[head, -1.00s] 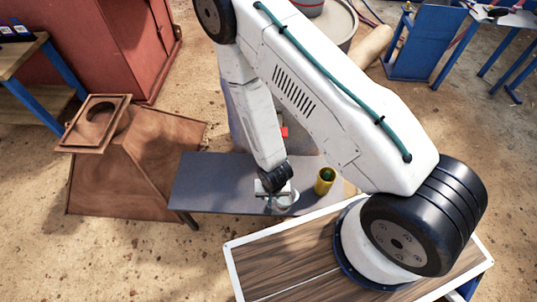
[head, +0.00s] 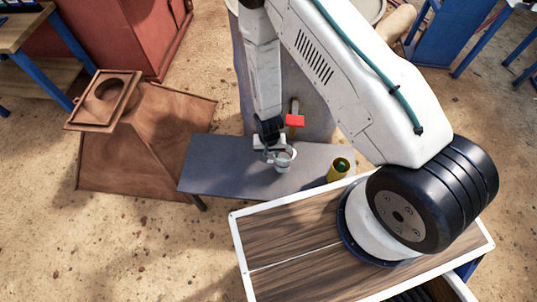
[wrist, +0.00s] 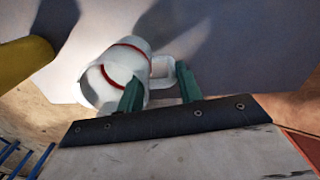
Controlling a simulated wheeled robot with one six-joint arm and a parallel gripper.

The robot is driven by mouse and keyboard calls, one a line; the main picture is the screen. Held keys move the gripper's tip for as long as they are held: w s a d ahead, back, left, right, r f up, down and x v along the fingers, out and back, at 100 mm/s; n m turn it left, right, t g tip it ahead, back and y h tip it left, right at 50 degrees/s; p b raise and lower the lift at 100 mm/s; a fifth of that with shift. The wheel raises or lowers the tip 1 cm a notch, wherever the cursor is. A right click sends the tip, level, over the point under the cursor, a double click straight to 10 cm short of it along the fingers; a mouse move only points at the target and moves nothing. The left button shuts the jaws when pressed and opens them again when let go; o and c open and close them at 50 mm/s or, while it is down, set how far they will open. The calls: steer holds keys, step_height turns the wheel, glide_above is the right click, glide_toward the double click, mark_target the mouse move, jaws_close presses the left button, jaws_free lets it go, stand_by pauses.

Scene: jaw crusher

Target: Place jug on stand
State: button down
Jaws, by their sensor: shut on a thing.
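The jug (head: 284,160) is white with a red band and a side handle. No part is clearly recognisable as the stand.
A yellow cup (head: 339,170) with a green inside stands on the grey bench (head: 215,165), right of the jug. A brown hopper-like piece (head: 130,150) lies at left. The bench's left part is clear.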

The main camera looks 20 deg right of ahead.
steer(key=shift+w, duration=0.55)
step_height(320, 180, down, 4)
steer(key=shift+w+r, duration=0.1)
steer(key=shift+r, duration=0.05)
steer(key=c, duration=0.9)
jaws_free()
steer(key=shift+c, duration=0.2)
steer(key=shift+r, duration=0.1)
steer(key=shift+a+r, duration=0.15)
steer(key=shift+r, duration=3.55)
